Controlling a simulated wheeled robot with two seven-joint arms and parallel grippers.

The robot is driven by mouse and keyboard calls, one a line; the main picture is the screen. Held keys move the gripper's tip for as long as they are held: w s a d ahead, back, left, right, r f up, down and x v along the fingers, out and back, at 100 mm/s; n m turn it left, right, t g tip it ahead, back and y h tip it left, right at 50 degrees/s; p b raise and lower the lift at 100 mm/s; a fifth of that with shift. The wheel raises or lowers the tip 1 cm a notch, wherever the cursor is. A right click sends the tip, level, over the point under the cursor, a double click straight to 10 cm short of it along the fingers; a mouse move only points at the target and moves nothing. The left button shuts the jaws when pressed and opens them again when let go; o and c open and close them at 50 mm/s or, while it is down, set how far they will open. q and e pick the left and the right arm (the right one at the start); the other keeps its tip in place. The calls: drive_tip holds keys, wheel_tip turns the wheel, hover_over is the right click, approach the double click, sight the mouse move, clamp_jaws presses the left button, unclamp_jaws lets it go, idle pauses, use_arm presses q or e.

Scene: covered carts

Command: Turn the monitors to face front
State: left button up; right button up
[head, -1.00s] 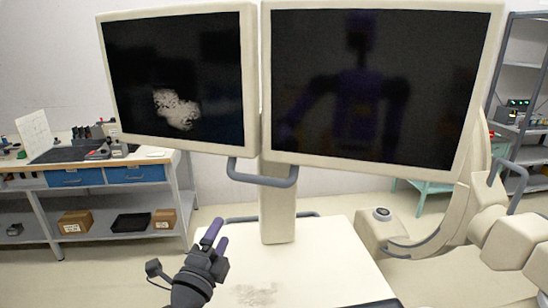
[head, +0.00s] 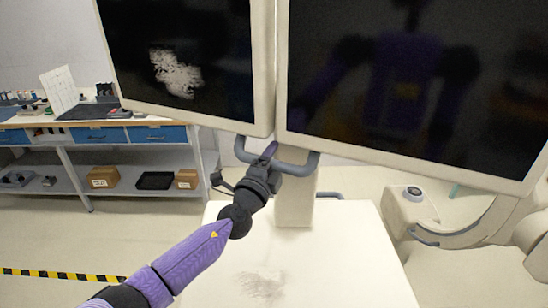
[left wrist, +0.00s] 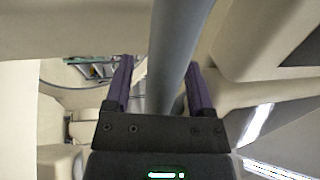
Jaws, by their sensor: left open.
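Two dark-screened monitors with cream frames, the left one (head: 185,55) and the right one (head: 400,85), sit side by side on a cream post (head: 293,205). My left gripper (head: 269,152) is at the left part of this handle. In the left wrist view, the handle bar (left wrist: 175,50) runs between the two purple fingers of my open left gripper (left wrist: 160,66), with gaps on both sides. My right gripper is out of view.
The white cart top (head: 350,255) lies below the post. A cream machine with a round knob (head: 413,193) stands at the right. A workbench with blue drawers (head: 97,135) and boxes stands back left. The floor at the left is clear, with a striped tape (head: 60,275).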

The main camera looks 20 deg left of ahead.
use_arm(q)
drive_tip(key=shift+w+r, duration=0.1)
drive_tip(key=shift+w, duration=0.2)
drive_tip(key=shift+c, duration=0.2)
clamp_jaws()
idle(1.1)
